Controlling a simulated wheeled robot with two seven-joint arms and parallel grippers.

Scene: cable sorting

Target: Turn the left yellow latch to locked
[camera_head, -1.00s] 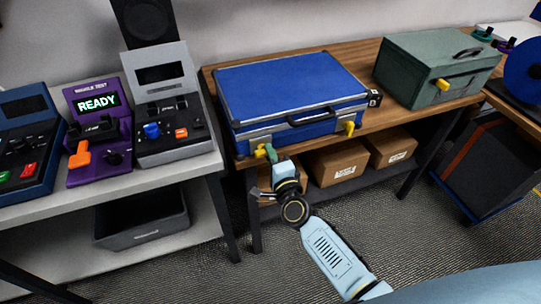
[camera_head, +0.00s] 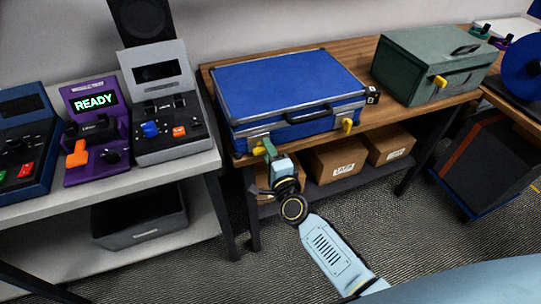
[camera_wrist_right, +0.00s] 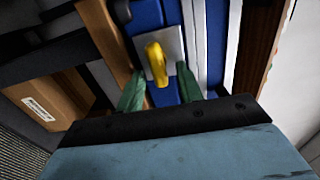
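A blue case (camera_head: 285,82) with silver edges lies on the wooden table. Its left yellow latch (camera_head: 258,151) is at the left of the case's front, partly behind my right gripper (camera_head: 269,147). In the right wrist view the yellow latch (camera_wrist_right: 157,62) sits on a metal plate. The green fingers of my right gripper (camera_wrist_right: 160,88) are apart, one on each side of the latch's lower end. I cannot tell whether they touch it. The right yellow latch (camera_head: 348,125) is on the same front. My left gripper is not in view.
A black handle (camera_head: 307,115) is between the latches. A green-grey box (camera_head: 410,70) with a yellow latch stands to the right. Cardboard boxes (camera_head: 337,163) sit on the shelf below. Test devices (camera_head: 95,130) stand on the grey table at left.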

